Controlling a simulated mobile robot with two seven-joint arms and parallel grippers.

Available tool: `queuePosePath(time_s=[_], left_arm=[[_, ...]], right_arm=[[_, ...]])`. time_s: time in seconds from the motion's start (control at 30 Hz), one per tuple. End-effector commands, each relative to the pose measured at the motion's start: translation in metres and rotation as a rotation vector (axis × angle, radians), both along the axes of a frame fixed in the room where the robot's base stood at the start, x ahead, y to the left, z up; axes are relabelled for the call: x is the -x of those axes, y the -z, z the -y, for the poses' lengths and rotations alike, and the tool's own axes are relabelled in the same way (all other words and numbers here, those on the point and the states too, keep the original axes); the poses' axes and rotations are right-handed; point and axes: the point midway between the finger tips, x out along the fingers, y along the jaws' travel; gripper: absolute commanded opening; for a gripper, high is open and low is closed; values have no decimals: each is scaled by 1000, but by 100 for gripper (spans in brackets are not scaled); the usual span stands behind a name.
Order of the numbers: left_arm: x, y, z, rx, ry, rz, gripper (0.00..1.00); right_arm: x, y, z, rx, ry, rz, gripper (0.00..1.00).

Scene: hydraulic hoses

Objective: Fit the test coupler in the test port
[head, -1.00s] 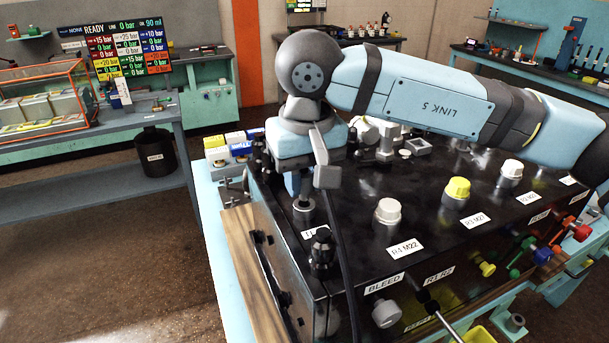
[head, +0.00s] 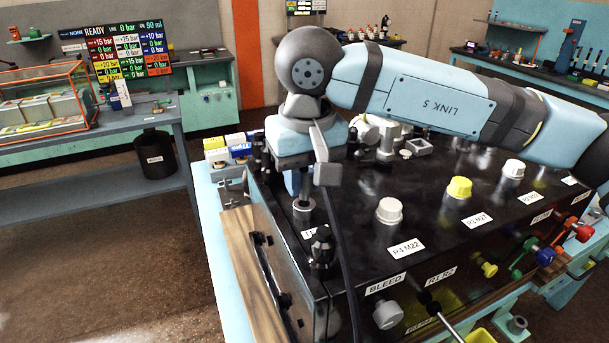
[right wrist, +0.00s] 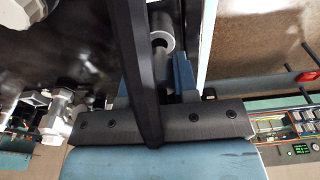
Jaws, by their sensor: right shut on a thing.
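My right gripper (head: 302,186) points down over the near left corner of the black manifold block. It is shut on a slim metal part, seemingly the test coupler, mostly hidden by the fingers. Directly below stands a round metal fitting (head: 304,209), seemingly the test port, beside a partly covered label. In the right wrist view a metal ring and cylinder (right wrist: 160,44) lie between the blue fingers. I cannot tell whether coupler and port touch or are engaged. My left gripper is out of view.
A black knob-like fitting (head: 322,247) stands close to the gripper. White (head: 389,210) and yellow (head: 459,188) caps stand along the block's top (head: 425,215). A grey bleed knob (head: 387,314) and coloured levers line the front. A display board (head: 117,50) reads READY and 0 bar.

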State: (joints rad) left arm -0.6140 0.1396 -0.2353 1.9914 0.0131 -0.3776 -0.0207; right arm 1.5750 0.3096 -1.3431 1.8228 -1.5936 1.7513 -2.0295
Motion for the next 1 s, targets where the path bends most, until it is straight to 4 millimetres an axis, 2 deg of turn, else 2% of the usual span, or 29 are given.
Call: queuePosePath(time_s=[1.0], left_arm=[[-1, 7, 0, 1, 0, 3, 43]], right_arm=[[0, 0, 0, 0, 0, 0, 0]])
